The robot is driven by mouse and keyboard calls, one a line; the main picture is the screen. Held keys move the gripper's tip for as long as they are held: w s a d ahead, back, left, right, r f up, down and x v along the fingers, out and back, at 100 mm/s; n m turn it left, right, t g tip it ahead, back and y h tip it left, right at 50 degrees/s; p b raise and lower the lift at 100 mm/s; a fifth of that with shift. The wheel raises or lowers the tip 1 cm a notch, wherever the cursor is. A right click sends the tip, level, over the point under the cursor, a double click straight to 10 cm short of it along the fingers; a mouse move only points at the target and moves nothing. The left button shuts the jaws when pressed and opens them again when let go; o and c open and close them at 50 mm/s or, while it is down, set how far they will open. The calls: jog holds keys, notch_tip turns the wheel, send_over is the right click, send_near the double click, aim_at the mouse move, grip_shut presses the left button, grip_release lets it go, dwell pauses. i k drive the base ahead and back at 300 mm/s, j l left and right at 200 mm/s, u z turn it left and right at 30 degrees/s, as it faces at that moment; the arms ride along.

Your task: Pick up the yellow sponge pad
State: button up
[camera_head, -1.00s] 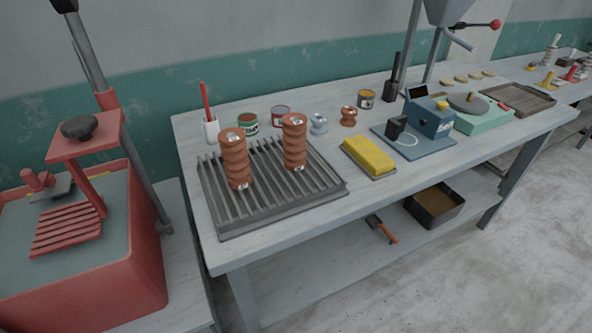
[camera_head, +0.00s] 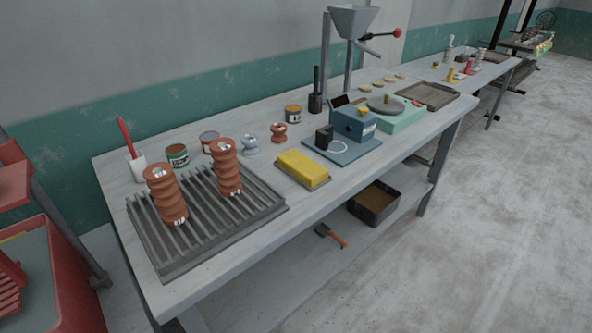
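The yellow sponge pad (camera_head: 301,167) lies flat on a thin grey base on the workbench (camera_head: 223,260), near the front edge at mid-length. It is right of the slatted grey rack and left of the blue device. Nothing covers it. My gripper is not in view, and no part of my arm shows.
Two ribbed brown pieces (camera_head: 166,196) stand on the slatted rack (camera_head: 203,242). A blue device (camera_head: 354,124) with a dark block and cable sits right of the pad. Small cans and spools stand behind it. A dark bin (camera_head: 374,205) is on the lower shelf. Open floor lies right.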

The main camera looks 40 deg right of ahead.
aim_at(309, 172)
jog(key=i+z, duration=0.1)
jog(key=z, duration=0.3)
jog(key=i+z, duration=0.15)
jog(key=z, duration=0.2)
jog(key=i+z, duration=0.1)
jog(key=z, duration=0.3)
